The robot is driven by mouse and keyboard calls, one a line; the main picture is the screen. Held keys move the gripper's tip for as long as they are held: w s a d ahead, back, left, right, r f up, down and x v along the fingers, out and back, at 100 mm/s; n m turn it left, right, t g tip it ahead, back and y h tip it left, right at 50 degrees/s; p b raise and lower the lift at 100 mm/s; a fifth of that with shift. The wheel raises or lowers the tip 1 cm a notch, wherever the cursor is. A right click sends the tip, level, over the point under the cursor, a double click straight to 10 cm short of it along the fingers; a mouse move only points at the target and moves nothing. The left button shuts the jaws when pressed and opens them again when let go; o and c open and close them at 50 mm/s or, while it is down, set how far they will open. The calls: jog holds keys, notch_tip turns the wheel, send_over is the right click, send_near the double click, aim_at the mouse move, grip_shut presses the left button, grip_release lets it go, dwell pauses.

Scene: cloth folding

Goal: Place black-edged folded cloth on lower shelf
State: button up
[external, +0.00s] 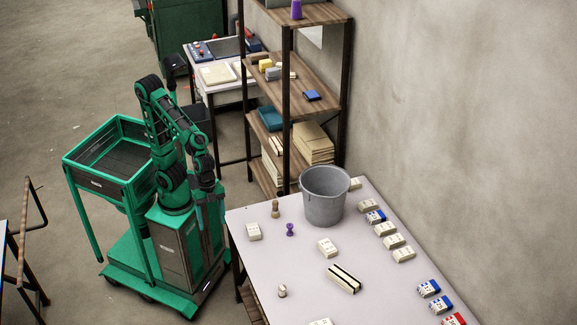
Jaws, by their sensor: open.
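A folded cream cloth with black edges (344,279) lies flat on the white table, near its middle. The lower shelf (262,124) of the wooden rack stands behind the table. It holds a teal bin (271,118), a stack of folded beige cloths (312,144) and another cream piece with dark edges (277,146). My gripper (209,221) points down beside the table's left edge, well away from the black-edged cloth. It is open, with nothing seen in it; its fingertips are small and dark.
A grey bucket (325,197) stands at the table's back corner, between the cloth and the rack. Small white packs, a purple figure (290,229) and a wooden figure (275,208) are spread over the table. Packs line its right side by the wall. My green base stands left of the table.

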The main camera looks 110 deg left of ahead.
jog(key=w+d+f+t+h, duration=0.1)
jog(key=w, duration=0.7)
jog(key=w+d+f+t+h, duration=0.1)
jog(key=w+f, duration=0.1)
jog(key=w, duration=0.7)
jog(key=n+t, duration=0.3)
jog(key=t, duration=0.6)
send_near(340, 272)
jog(key=shift+x, duration=1.05)
jog(key=shift+w+h, duration=0.3)
jog(key=shift+f+x, duration=0.2)
jog(key=shift+x, duration=4.95)
jog(key=shift+s+a, duration=0.1)
jog(key=c, duration=1.4)
